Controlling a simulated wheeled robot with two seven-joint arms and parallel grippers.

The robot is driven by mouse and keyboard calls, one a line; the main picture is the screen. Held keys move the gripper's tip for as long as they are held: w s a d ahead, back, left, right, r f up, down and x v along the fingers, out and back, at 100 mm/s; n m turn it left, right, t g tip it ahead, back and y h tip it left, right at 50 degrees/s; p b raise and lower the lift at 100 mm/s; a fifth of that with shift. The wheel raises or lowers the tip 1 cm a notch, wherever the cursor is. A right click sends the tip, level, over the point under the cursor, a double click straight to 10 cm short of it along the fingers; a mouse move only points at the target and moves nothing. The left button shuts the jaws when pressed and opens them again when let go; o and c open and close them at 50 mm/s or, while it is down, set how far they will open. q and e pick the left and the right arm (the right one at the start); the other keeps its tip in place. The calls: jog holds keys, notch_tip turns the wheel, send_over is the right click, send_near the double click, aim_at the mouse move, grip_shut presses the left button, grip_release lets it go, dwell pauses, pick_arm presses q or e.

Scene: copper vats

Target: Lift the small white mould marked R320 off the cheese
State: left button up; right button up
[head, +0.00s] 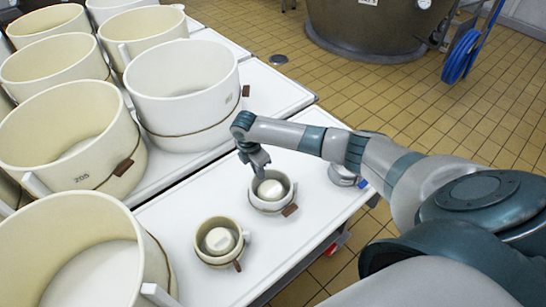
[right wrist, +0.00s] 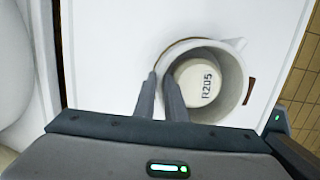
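A small white mould (head: 282,200) with a brown tag stands on the white table around a pale cheese (head: 270,190). In the right wrist view the mould (right wrist: 238,78) surrounds the cheese (right wrist: 195,85), whose top reads R205. I see no R320 marking. A second small mould (head: 204,247), more cream in colour, surrounds another cheese (head: 219,240). My right gripper (head: 261,172) points down at the far left rim of the white mould. In the wrist view its fingers (right wrist: 160,75) are slightly apart at the mould's wall, with nothing clearly clamped.
Large white and cream moulds (head: 185,85) crowd the tables at left. White table surface (head: 170,215) is bare left of the small moulds. A copper vat (head: 375,25) stands behind on the tiled floor.

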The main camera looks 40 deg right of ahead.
jog(key=f, duration=0.4)
jog(key=shift+d, duration=0.3)
grip_shut()
jog(key=shift+w, duration=0.1)
jog(key=shift+r, duration=0.2)
notch_tip(320, 180, up, 10)
jog(key=shift+f, duration=0.2)
jog(key=shift+r, duration=0.1)
dwell(0.7)
